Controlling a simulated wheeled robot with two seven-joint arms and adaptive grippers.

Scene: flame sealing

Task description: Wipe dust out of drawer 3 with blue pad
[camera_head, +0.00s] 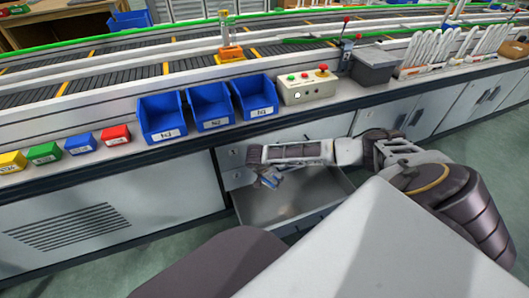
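An open drawer (262,212) sticks out from the grey cabinet below the counter; no number is readable on it. My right gripper (264,176) reaches in from the right, over the back left part of the drawer. I cannot tell whether the pad touches the drawer floor. A faint brownish patch shows on the drawer floor in front of the pad. Part of the drawer is hidden by my arm and body. My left gripper is not in view.
Blue bins (208,106) and a control box (306,87) with buttons stand on the counter above the drawer. Small coloured bins (80,143) stand at left, a grey box (373,66) at right. A conveyor (120,60) runs behind.

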